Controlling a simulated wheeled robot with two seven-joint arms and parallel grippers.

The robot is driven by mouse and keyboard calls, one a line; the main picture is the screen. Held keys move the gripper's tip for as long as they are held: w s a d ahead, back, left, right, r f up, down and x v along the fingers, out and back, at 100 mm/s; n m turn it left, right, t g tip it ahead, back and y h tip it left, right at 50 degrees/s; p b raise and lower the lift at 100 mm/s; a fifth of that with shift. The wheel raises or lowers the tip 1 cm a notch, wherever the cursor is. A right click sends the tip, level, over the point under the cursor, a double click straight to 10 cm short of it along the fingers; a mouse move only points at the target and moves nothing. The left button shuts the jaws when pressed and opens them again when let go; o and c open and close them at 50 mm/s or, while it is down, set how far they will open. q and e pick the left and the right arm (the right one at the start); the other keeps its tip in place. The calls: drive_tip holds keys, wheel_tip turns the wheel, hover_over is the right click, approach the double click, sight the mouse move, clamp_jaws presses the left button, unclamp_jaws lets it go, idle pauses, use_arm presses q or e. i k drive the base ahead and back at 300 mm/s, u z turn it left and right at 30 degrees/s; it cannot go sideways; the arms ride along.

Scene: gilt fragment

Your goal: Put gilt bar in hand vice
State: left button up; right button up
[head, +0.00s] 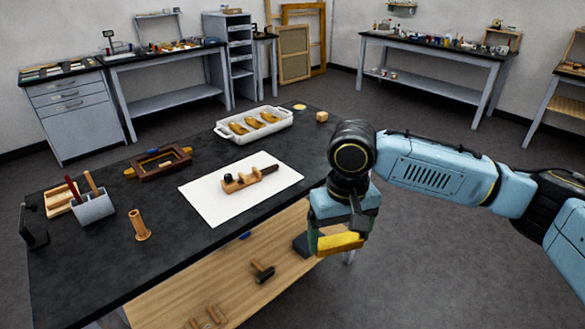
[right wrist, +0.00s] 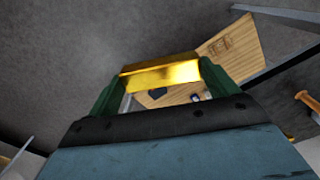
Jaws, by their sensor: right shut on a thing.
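The gilt bar (head: 341,243) is a shiny gold block. My right gripper (head: 338,236) is shut on it and holds it off the right edge of the dark table, over the floor. In the right wrist view the bar (right wrist: 160,75) spans between the green fingers of the gripper (right wrist: 158,82). A wooden clamp with a dark handle and a black knob, which looks like the hand vice (head: 240,182), lies on a white sheet (head: 212,205) on the table. It is to the left of the gripper and apart from the bar. My left gripper is not in view.
A white tray (head: 222,131) with gilt pieces stands behind the sheet, near a small wooden block (head: 322,117). A wooden frame (head: 145,171), a tool holder (head: 94,207) and a wooden peg (head: 140,228) are at the left. A lower shelf (head: 205,275) holds tools.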

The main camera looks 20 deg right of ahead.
sight(250, 178)
drive_tip(key=i, duration=1.1)
drive_tip(key=u, duration=0.75)
